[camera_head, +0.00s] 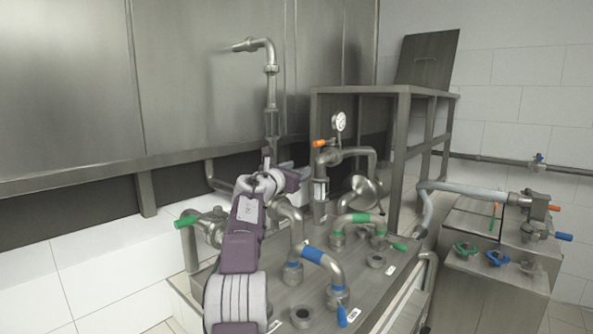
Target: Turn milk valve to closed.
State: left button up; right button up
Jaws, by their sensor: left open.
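My left arm rises from the bottom centre, and its gripper (269,158) is at the upper end, in front of the vertical steel pipe (271,100). The gripper is open; its fingers are small and partly blend with the pipework. No label shows which handle is the milk valve. An orange handle (320,143) sits on a pipe right of the gripper, apart from it. A green lever (187,221) points left on a valve left of my arm. Another green lever (398,246) and a blue lever (342,316) are on the right. My right gripper is out of view.
Curved pipes with blue bands (312,254) and green bands (361,217) stand on the steel bench (375,285). A pressure gauge (340,122) rises behind. A steel frame (402,150) stands at the back. A second cabinet (490,290) with coloured fittings stands right.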

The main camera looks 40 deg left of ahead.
pick_arm(q)
jog(key=shift+c, duration=0.9)
jog(key=shift+d, duration=0.2)
jog(key=c, duration=0.6)
jog(key=f+n, duration=0.1)
jog(key=d+f+n+h, duration=0.1)
jog(key=f+n, duration=0.1)
jog(key=w+d+f+n+h, duration=0.1)
jog(key=f+n, duration=0.1)
jog(key=shift+f, duration=0.15)
grip_shut()
jog(key=s+a+f+n+g+y+p, duration=0.1)
jog(key=s+f+n+y+p, duration=0.15)
jog(key=s+n+p, duration=0.5)
jog(key=s+f+n+g+y+p, duration=0.1)
jog(key=s+n+y+p, duration=0.25)
jog(key=s+n, duration=0.7)
jog(key=w+a+f+n+p, duration=0.1)
jog(key=w+a+n+p, duration=0.1)
jog(key=w+a, duration=0.6)
jog(key=shift+w+a+f+p, duration=0.3)
jog(key=shift+w+p, duration=0.1)
jog(key=shift+w, duration=1.2)
